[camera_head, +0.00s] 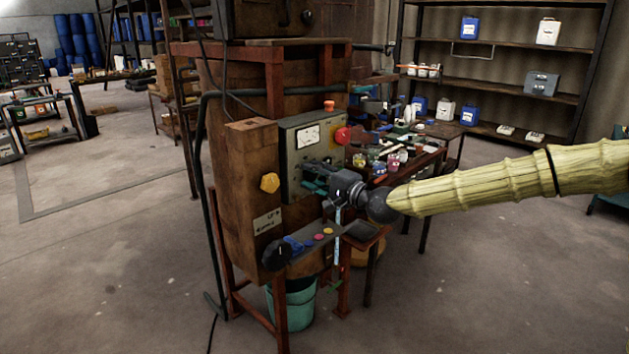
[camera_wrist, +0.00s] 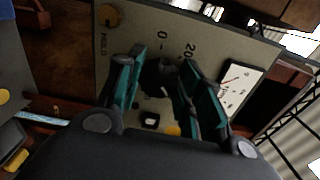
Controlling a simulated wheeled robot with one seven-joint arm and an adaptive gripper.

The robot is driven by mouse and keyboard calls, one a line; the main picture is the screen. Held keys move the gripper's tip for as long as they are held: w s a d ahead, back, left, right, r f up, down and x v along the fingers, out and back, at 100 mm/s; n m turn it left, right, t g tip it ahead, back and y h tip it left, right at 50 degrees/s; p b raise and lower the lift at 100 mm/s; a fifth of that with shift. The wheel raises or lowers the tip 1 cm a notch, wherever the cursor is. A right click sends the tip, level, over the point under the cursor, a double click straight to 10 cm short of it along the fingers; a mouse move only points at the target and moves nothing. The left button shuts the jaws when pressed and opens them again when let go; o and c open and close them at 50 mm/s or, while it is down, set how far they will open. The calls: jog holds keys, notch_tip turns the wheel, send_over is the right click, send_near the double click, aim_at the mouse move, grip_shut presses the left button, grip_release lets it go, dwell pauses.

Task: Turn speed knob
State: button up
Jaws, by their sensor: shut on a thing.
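The grey control panel (camera_head: 291,150) is fixed to the front of the brown vat stand. In the wrist view the panel (camera_wrist: 225,55) shows marks such as 0 and 20 around a dark speed knob (camera_wrist: 163,77). My gripper (camera_wrist: 160,80) has its teal fingers on either side of this knob and is shut on it. In the head view my gripper (camera_head: 310,178) reaches the lower part of the panel from the right, and its fingers hide the knob there.
A white gauge (camera_head: 309,136) and a red button (camera_head: 342,135) sit above my gripper on the panel. A lower ledge carries a black knob (camera_head: 277,255) and coloured buttons. A cluttered table (camera_head: 433,130) stands behind.

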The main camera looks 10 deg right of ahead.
jog(key=shift+d+m, duration=0.1)
jog(key=shift+m, duration=0.2)
jog(key=o, duration=1)
jog(key=v, duration=1.2)
jog(key=shift+w, duration=0.1)
